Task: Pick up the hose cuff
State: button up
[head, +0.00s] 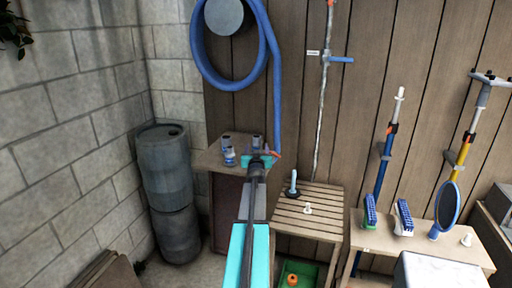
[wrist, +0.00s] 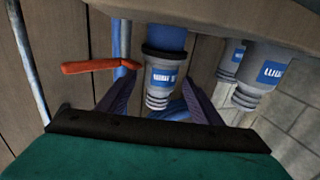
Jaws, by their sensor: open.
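A grey hose cuff (wrist: 161,78) with a blue and white label, a ribbed narrow end and a blue part beyond a dark collar shows in the wrist view. It appears between the two fingers of my gripper (wrist: 157,88), which are apart. I cannot tell whether they touch it. In the head view, my gripper (head: 258,161) is at the small table, and a cuff (head: 257,141) shows just beyond it. Two similar grey cuffs stand to its left, one behind (head: 226,141) and one in front (head: 230,157). They also show at the right of the wrist view (wrist: 262,75).
A red lever (wrist: 100,66) is close to my gripper, by a blue hose (head: 277,110) hanging on the plank wall. The small table (head: 207,158) has barrels (head: 165,175) to its left. A slatted crate (head: 320,207) with a plunger-like tool (head: 293,185) stands right.

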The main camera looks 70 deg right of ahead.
jog(key=c, duration=1.1)
jog(key=shift+r, duration=0.1)
jog(key=shift+c, duration=0.2)
notch_tip(320, 180, up, 10)
jog(key=p, duration=0.8)
dwell(0.4)
